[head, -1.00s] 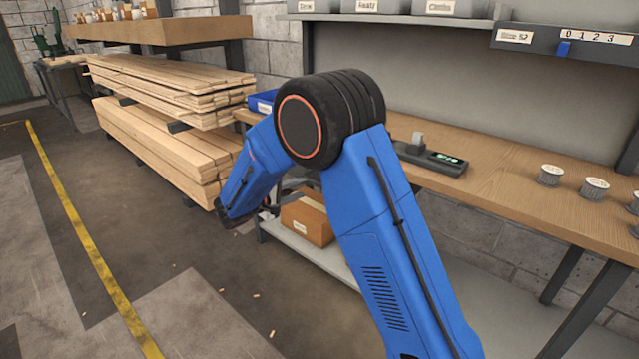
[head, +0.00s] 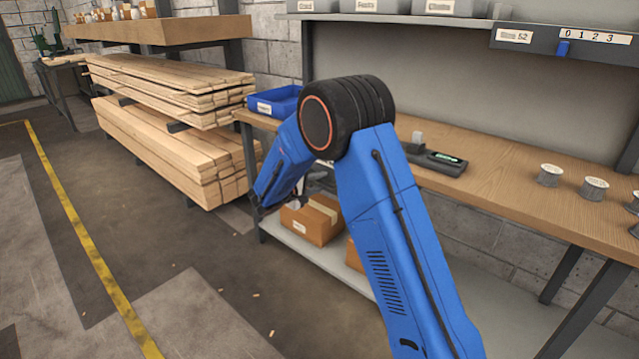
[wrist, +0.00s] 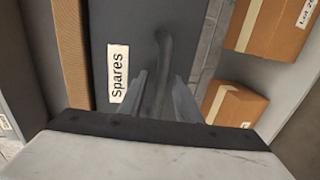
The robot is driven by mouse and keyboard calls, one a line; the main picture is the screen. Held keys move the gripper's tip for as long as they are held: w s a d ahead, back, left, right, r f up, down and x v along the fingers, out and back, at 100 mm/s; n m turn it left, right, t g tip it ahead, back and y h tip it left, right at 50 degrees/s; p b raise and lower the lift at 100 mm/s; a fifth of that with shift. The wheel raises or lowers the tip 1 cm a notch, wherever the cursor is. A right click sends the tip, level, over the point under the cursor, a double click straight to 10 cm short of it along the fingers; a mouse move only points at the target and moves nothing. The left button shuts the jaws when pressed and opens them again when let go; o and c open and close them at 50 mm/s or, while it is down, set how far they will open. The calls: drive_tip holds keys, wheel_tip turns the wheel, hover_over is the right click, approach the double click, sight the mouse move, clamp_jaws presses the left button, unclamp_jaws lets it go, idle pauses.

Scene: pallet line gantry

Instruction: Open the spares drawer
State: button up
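In the wrist view, the dark grey front of the spares drawer (wrist: 118,25) carries a white label (wrist: 117,74) reading "Spares", turned on its side. A dark bar handle (wrist: 163,50) stands out from the drawer front. My gripper (wrist: 160,88) is at the handle, with one finger on each side of it. The fingers look apart, with a gap to the handle visible at least on the right, so I see no grip. In the head view my blue arm hides the drawer, and the fingers cannot be made out clearly.
The wooden workbench (head: 520,185) runs above a lower shelf with a cardboard box (head: 312,222). A blue bin (head: 275,101) and a small device with a display (head: 440,160) stand on the bench. Stacked planks (head: 165,140) are at the left. The floor in front is mostly clear.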

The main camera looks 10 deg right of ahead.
clamp_jaws()
drive_tip(key=shift+a, duration=0.1)
drive_tip(key=f+v, duration=0.2)
drive_tip(key=v, duration=1.1)
drive_tip(key=a+f+v, duration=0.1)
drive_tip(key=f+v, duration=0.2)
drive_tip(key=v, duration=1)
drive_tip(key=shift+s+a+f, duration=0.2)
drive_tip(key=shift+s+a, duration=0.05)
drive_tip(key=shift+s, duration=0.3)
unclamp_jaws()
drive_tip(key=shift+a, duration=0.1)
